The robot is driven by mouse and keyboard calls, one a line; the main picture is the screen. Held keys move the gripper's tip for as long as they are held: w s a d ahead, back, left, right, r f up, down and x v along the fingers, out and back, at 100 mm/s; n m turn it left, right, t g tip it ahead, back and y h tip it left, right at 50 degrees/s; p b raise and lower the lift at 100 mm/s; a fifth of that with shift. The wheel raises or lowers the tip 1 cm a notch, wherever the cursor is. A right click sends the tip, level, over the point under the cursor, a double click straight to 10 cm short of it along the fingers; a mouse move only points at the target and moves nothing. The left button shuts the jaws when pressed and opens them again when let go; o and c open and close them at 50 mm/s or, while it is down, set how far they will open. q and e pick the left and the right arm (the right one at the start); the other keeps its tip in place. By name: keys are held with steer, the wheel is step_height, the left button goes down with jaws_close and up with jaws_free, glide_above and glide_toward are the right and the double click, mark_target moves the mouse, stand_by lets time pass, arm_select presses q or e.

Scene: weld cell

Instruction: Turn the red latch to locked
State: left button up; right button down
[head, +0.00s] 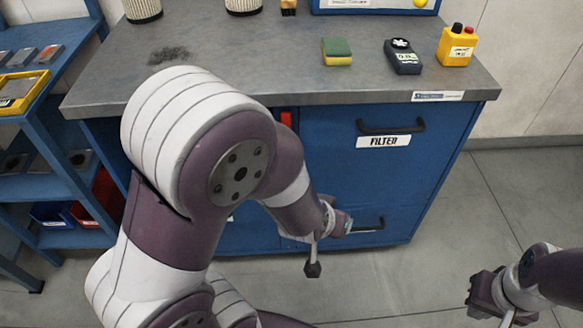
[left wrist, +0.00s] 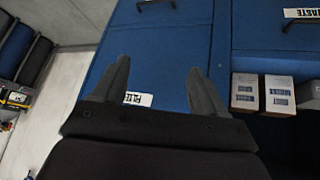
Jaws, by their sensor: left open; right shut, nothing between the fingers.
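The latch does not show there. My right gripper (head: 482,292) is shut and empty at the lower right, over the floor.
The cabinet door with the FILTER label (head: 383,142) has a dark handle (head: 391,126). Blue shelving (head: 50,185) stands left. The floor at right is clear.

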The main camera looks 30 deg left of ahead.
arm_select(q)
steer(key=w+a+f+n+t+y+b, duration=0.2)
steer(key=w+a+f+t+y+b, duration=0.2)
steer(key=a+f+t+b, duration=0.15)
steer(key=a+r+n+t+y, duration=0.3)
steer(key=a+r+y, duration=0.3)
steer(key=r, duration=0.1)
steer(key=b+x, duration=0.3)
steer(key=x, duration=0.8)
steer(key=shift+w, duration=0.3)
arm_select(e)
step_height(320, 180, down, 12)
steer(key=shift+a+r, duration=0.15)
steer(key=shift+a, duration=0.05)
arm_select(q)
steer(key=shift+r, duration=0.1)
jaws_close()
